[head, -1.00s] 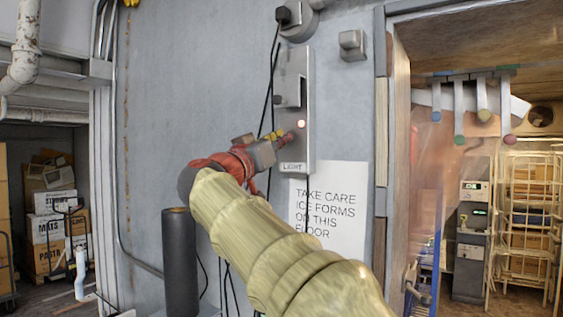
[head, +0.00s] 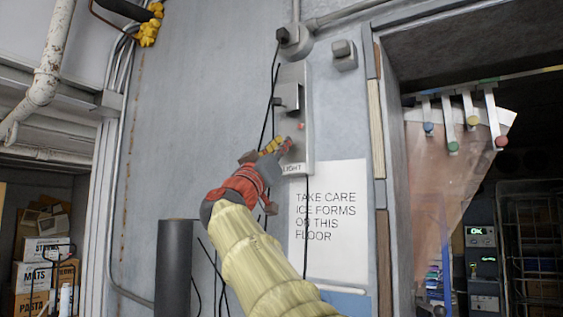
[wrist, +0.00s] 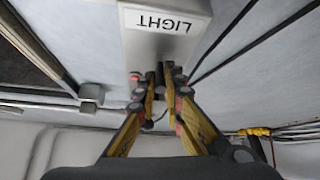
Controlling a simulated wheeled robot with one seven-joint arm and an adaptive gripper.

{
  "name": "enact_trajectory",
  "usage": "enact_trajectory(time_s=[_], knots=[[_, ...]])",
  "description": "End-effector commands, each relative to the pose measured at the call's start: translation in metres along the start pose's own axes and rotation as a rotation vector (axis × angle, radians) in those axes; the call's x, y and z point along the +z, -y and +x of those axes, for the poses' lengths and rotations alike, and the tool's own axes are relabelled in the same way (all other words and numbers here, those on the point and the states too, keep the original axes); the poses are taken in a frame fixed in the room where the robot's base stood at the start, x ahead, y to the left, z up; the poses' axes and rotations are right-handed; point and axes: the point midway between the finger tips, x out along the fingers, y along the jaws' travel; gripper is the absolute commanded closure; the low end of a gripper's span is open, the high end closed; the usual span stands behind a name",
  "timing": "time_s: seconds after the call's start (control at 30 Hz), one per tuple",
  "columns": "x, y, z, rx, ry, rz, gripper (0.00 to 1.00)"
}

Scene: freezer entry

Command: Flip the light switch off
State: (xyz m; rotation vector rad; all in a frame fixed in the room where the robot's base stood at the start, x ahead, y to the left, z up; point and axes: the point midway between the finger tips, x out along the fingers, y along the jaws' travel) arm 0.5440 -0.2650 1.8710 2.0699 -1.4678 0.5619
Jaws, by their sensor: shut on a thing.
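The light switch box (head: 304,152) is a tall grey metal plate on the wall, with a LIGHT label (head: 292,169) at its foot. A small red indicator (head: 301,126) on it looks dim. My gripper (head: 286,146) reaches the lower part of the box. In the wrist view the box (wrist: 165,46) shows with its label upside down. There my gripper (wrist: 159,76) has its yellow fingers closed in on a small dark switch lever (wrist: 160,80) at the box face. The fingertips hide most of the lever, so its exact position is hard to tell.
A warning sign (head: 328,220) hangs below right of the box. Black cables run down its left side. A dark upright cylinder (head: 174,268) stands low left. The freezer doorway at right has strip curtains (head: 470,108), and the room behind is dark.

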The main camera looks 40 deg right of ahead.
Motion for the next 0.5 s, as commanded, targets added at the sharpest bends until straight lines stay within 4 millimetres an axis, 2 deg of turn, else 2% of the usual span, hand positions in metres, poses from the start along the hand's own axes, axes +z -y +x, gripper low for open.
enact_trajectory(time_s=[0.03, 0.5], knots=[[0.0054, 0.0021, -0.0027, 0.002, -0.009, -0.002, 1.0], [0.0036, 0.0022, -0.0009, 0.008, -0.052, -0.005, 1.0]])
